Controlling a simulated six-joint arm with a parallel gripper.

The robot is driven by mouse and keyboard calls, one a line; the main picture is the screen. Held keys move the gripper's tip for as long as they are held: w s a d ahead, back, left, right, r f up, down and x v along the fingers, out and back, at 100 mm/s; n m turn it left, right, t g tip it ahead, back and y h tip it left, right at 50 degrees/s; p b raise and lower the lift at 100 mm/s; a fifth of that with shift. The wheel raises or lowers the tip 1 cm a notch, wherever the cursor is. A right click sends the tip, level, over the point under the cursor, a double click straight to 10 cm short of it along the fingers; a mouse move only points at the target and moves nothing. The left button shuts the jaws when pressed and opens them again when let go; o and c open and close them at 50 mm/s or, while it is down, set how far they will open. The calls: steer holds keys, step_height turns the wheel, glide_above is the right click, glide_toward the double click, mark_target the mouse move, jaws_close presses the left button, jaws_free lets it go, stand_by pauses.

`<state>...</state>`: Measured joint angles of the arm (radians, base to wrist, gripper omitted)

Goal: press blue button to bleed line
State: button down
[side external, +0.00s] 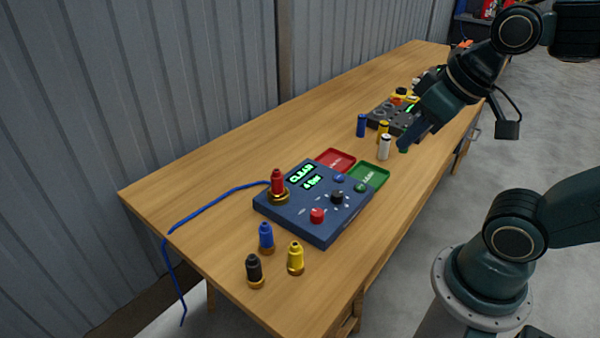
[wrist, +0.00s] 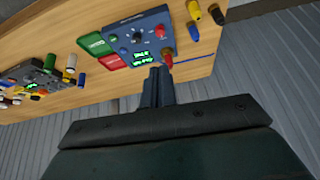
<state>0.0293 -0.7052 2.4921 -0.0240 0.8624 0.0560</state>
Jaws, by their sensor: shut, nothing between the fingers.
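The blue control box (side external: 290,225) sits on the bench with a lit green display (side external: 305,178) that seems to read "CLEAR" above a small second line. A small blue button (side external: 338,178) is on its top near the green tray. A red knob (side external: 317,215) and a black knob (side external: 337,197) are also on top.
A red tray (side external: 335,160) and a green tray (side external: 385,174) lie behind the box. A red plug (side external: 277,184) with a blue cable stands at its left corner. Blue, black and yellow plugs stand in front. Several cylinders and a dark block (side external: 385,113) stand farther back.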

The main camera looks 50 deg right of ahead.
steer(key=w+d+f+m, duration=0.25)
steer(key=w+m, duration=0.25)
steer(key=w, duration=0.3)
steer(key=m+t+y, duration=0.2)
steer(key=m+t, duration=0.1)
steer(key=m, duration=1.6)
glide_above(343, 178)
step_height(343, 178, down, 14)
steer(key=shift+w+f, duration=0.1)
steer(key=shift+f, duration=0.1)
steer(key=shift+f, duration=4.2)
